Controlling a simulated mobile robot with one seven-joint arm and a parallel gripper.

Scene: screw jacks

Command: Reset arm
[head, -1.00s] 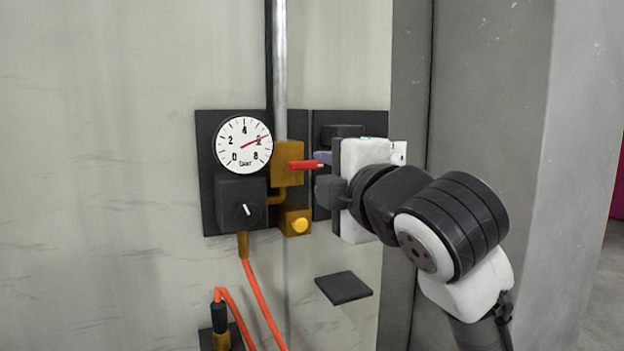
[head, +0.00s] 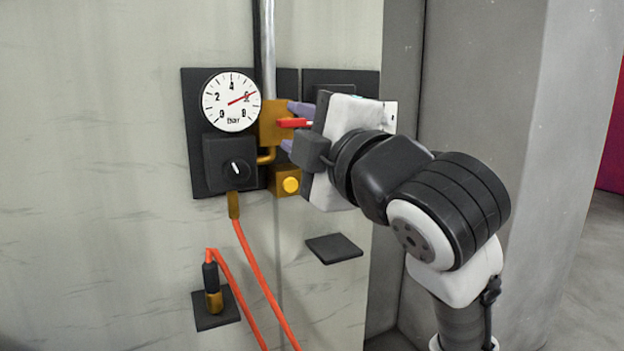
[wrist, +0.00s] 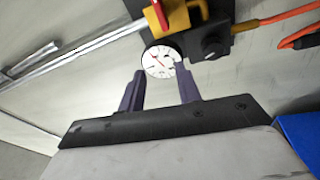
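My gripper (wrist: 160,88) is open, with its two purple-grey fingers apart and nothing between them. In the head view my gripper (head: 290,125) is close in front of the wall panel, by the red lever (head: 293,123) on the brass valve (head: 272,117). I cannot tell if a finger touches the lever. In the wrist view the red lever (wrist: 160,14) is beyond the fingertips, at the top. The round gauge (head: 231,100) reads near 6 bar; it also shows between the fingertips in the wrist view (wrist: 158,61).
An orange hose (head: 258,275) hangs down, by a plug holder (head: 216,312). A small black shelf (head: 334,248) juts out below my gripper. A grey column (head: 480,90) stands right.

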